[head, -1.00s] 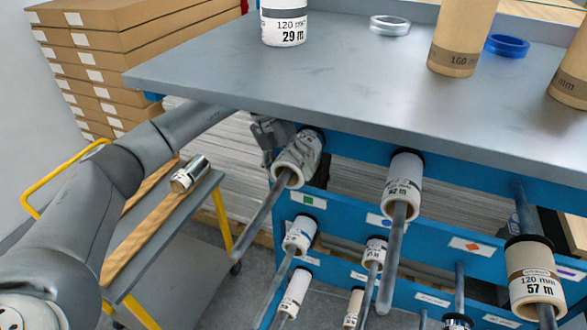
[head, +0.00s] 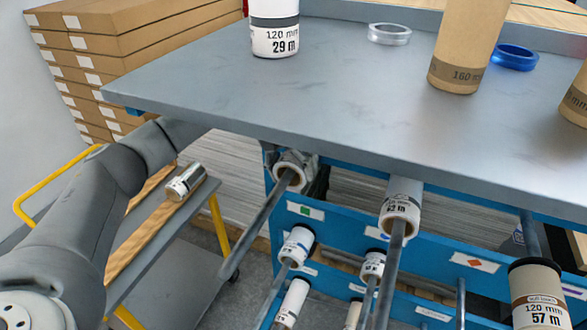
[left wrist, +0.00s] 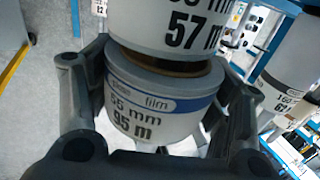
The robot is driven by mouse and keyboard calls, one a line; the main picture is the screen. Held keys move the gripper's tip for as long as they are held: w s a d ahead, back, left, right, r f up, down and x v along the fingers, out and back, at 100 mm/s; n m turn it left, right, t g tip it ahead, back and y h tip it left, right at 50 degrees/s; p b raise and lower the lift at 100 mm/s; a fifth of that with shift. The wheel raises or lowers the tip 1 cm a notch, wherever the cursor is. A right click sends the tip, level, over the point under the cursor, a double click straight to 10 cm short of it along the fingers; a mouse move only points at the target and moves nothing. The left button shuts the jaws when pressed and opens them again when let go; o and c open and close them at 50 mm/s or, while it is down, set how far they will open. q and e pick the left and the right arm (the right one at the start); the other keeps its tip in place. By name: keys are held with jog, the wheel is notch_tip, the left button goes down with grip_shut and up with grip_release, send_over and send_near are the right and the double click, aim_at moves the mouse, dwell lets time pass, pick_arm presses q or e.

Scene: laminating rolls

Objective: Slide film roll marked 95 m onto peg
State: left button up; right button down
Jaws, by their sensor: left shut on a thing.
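The film roll marked 95 m (left wrist: 150,110), white with a blue band, is between the fingers of my left gripper (left wrist: 168,100). A roll marked 57 m (left wrist: 180,30) is beside it, end to end, with a narrow dark gap between them. In the head view the gripped roll (head: 288,160) is around the upper left peg (head: 258,222), its open end facing me. Its label is hidden there. My left gripper (head: 313,174) is mostly hidden under the table edge, shut on this roll. My right gripper is not in view.
The grey tabletop (head: 300,100) overhangs the pegs. A 62 m roll (head: 401,205) is on the neighbouring peg, and another 57 m roll (head: 537,298) is at the right. Smaller rolls hang below. A cart (head: 150,250) with a silver roll (head: 185,182) stands left.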

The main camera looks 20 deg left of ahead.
aim_at(288, 155)
pick_arm(q)
jog(key=o, duration=1.2)
jog(key=shift+c, duration=0.2)
jog(key=shift+a+r, duration=0.15)
jog(key=shift+r, duration=0.2)
jog(key=v, duration=0.2)
jog(key=shift+w+a+r, duration=0.1)
jog(key=shift+a+r, duration=0.05)
jog(key=shift+r, duration=0.15)
jog(key=a, duration=1.2)
jog(key=shift+f, duration=0.2)
